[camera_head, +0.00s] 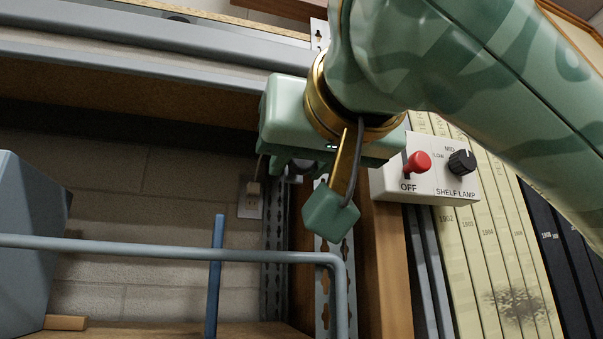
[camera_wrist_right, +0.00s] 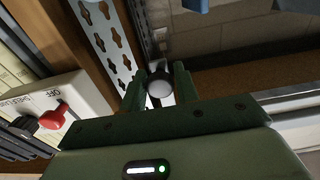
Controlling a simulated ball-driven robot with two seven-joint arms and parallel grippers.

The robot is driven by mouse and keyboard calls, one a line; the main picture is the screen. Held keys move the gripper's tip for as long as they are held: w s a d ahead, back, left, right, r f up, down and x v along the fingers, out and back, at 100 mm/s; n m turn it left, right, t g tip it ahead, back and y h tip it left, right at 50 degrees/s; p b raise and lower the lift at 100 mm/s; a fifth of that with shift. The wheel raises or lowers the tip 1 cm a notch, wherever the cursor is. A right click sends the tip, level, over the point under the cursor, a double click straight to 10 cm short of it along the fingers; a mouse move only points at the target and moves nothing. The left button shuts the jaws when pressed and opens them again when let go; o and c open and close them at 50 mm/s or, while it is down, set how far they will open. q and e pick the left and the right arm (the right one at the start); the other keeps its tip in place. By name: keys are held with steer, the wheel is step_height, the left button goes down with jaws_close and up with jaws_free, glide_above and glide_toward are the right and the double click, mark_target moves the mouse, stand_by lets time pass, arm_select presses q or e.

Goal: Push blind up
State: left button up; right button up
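A long grey rail (camera_head: 150,42), which looks like the blind's lower edge, runs across the upper left of the head view. A pale rail (camera_wrist_right: 292,104) in the right wrist view may be the same one. My right gripper (camera_wrist_right: 159,88) is just below the rail's right end in the head view, by the wooden upright. Its green fingers stand apart. A round whitish knob (camera_wrist_right: 159,84) shows between them; whether they touch it I cannot tell. My left gripper is out of view.
A shelf lamp switch box (camera_head: 430,170) with a red toggle and a black dial is close right of my gripper. Binders (camera_head: 490,245) stand behind it. A blue-grey bar (camera_head: 180,249) crosses in front of the shelf, and a blue-grey box (camera_head: 22,245) stands at left.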

jaws_close()
steer(key=shift+r+b, duration=0.45)
steer(key=shift+r, duration=0.35)
steer(key=o, duration=0.5)
jaws_free()
steer(key=shift+s, duration=0.15)
